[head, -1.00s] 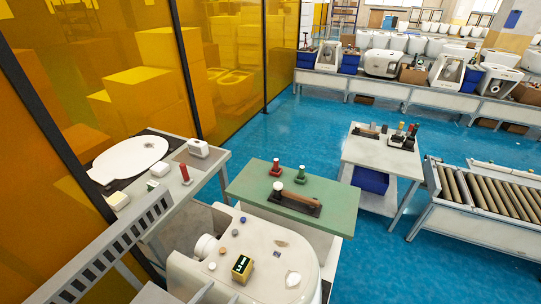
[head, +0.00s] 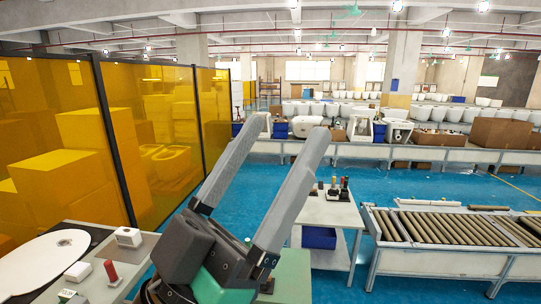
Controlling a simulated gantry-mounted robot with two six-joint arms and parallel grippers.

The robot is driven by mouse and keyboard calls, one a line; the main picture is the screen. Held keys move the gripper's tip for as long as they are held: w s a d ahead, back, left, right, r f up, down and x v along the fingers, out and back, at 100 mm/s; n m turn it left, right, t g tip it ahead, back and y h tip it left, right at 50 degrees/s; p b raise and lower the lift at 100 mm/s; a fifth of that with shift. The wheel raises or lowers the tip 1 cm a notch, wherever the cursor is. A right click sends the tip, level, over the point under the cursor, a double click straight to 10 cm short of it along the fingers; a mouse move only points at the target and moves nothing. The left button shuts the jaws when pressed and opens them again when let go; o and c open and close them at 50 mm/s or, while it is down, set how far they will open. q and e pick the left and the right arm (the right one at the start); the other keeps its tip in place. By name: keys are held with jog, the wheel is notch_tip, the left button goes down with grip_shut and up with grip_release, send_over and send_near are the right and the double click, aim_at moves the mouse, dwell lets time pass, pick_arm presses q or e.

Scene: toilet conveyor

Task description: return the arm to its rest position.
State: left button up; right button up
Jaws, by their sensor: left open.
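My left gripper (head: 281,133) fills the lower middle of the head view, with its two long grey fingers pointing up and to the right. The fingers stand wide apart with nothing between them, so it is open and empty. Its dark body hides much of the green table (head: 292,277) behind it. My right gripper is not in view.
A side table with a white toilet seat lid (head: 42,262) and a red-topped item (head: 111,270) is at lower left, by the amber panels (head: 160,140). A small white table (head: 328,212) and a roller conveyor (head: 455,228) stand right. Blue floor (head: 420,185) is open between.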

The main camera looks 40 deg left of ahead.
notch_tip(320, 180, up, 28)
jog(key=p, duration=2.7)
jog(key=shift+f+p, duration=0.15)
jog(key=shift+p, duration=0.25)
